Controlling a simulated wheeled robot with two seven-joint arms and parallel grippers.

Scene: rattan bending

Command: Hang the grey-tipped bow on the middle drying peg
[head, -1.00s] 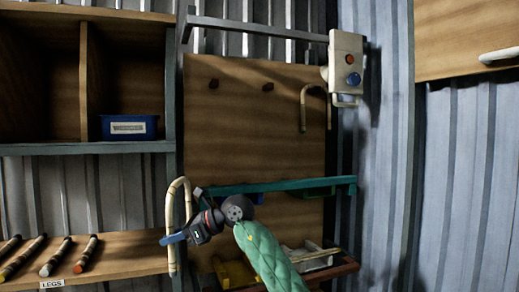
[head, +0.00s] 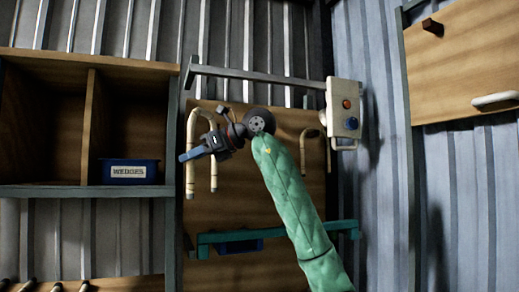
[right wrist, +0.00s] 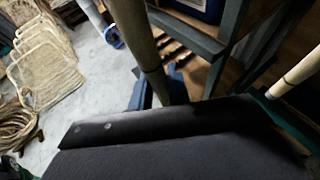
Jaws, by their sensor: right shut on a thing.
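My right gripper (head: 192,154), with blue fingertips, is shut on a pale cane bow (head: 190,170), an inverted U. The bow is upright, its bend at the top and both legs down, in front of the left part of the wooden board (head: 245,205). I cannot make out a grey tip. In the right wrist view a brown cane leg (right wrist: 142,50) runs down close to the lens. A second bow (head: 306,155) hangs at the board's right side. The drying pegs are not distinguishable now; my gripper and arm cover part of the board. My left gripper is not in view.
A metal bar (head: 260,74) crosses above the board, with a button box (head: 343,108) at its right end. A teal rail (head: 225,237) crosses lower down. A shelf (head: 75,190) with a blue WEDGES bin (head: 130,172) stands left.

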